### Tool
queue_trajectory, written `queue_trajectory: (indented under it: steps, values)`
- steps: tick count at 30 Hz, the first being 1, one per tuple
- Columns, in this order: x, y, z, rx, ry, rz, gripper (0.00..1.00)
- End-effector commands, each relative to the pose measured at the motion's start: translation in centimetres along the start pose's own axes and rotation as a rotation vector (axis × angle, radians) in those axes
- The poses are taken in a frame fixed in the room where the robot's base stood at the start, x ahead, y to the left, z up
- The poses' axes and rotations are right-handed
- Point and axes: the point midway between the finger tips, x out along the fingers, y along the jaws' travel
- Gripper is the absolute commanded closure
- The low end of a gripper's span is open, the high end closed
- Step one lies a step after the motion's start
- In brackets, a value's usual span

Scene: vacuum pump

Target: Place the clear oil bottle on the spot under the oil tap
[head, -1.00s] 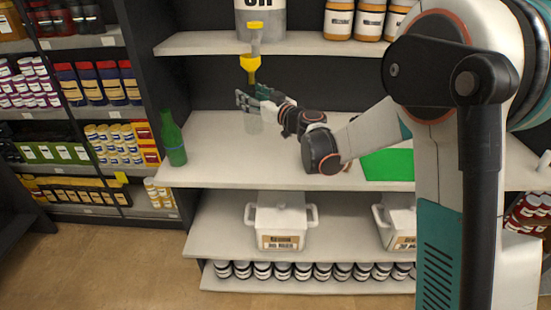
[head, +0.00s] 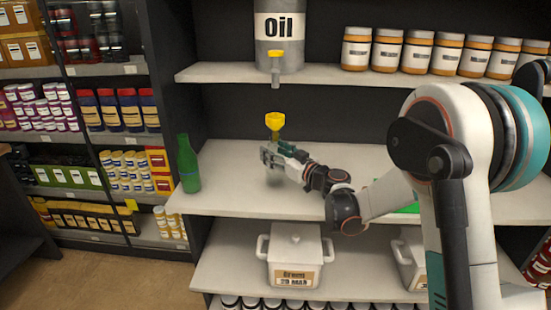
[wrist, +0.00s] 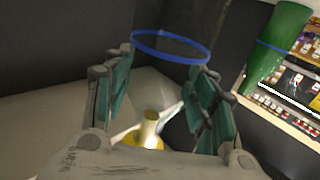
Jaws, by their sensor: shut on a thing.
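The clear oil bottle is see-through; its blue band (wrist: 172,58) shows in the wrist view. A yellow funnel (head: 275,121) sits at the bottle's top, and it also shows in the wrist view (wrist: 150,132). My gripper (head: 270,156) is shut on the bottle below the funnel; its fingers lie on either side of it. The oil tap (head: 276,65) is above the funnel, with a gap between them. The bottle's base is too faint to tell whether it touches the middle shelf (head: 235,195). No marked spot is visible.
A green bottle (head: 188,165) stands to the left on the middle shelf. A green patch (head: 408,208) lies partly behind my arm. The oil tank (head: 281,38) and several jars (head: 387,50) stand on the upper shelf. The middle shelf is clear between gripper and green bottle.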

Motion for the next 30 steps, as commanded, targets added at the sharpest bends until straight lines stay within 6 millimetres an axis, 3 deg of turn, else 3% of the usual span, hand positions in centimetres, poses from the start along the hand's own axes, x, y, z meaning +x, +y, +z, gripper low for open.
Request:
queue_trajectory:
  steps: [12, 13, 15, 28, 30]
  values:
    - [0.00, 0.01, 0.92, 0.000, 0.000, 0.000, 0.98]
    - [0.00, 0.00, 0.90, 0.000, 0.000, 0.000, 0.44]
    - [0.00, 0.00, 0.84, 0.000, 0.000, 0.000, 0.28]
    - [-0.01, 0.00, 0.42, 0.000, 0.000, 0.000, 0.28]
    - [-0.72, 0.08, 0.44, 0.000, 0.000, 0.002, 0.28]
